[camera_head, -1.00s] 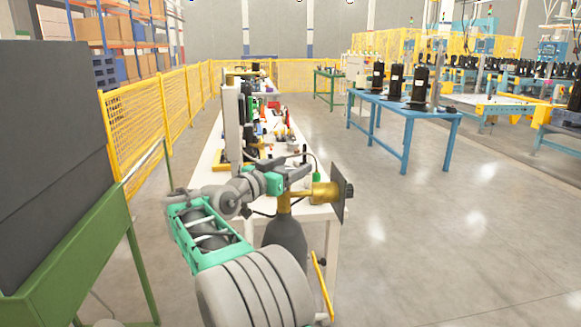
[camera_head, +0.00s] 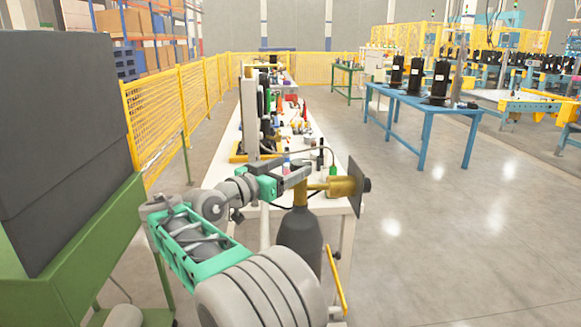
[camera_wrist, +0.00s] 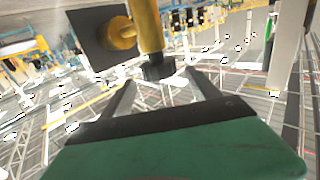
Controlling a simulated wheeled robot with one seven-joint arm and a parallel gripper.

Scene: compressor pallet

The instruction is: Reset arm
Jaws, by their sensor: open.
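My gripper (camera_head: 300,173) is at the end of my arm near the front end of the white workbench (camera_head: 232,140). In the wrist view its two dark fingers (camera_wrist: 161,76) are spread apart with nothing held between them. A brass-coloured fitting (camera_head: 343,187) with a dark square plate is close to the gripper in the head view. It also shows in the wrist view (camera_wrist: 149,30), just beyond the fingertips; I cannot tell whether they touch. A dark grey cylinder (camera_head: 300,240) stands below the fitting.
Tools and bottles crowd the white workbench. A green stand with a large dark panel (camera_head: 60,130) is close on the left. A yellow mesh fence (camera_head: 155,115) runs behind it. A blue table (camera_head: 425,117) with black compressors is at the right. The floor between is open.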

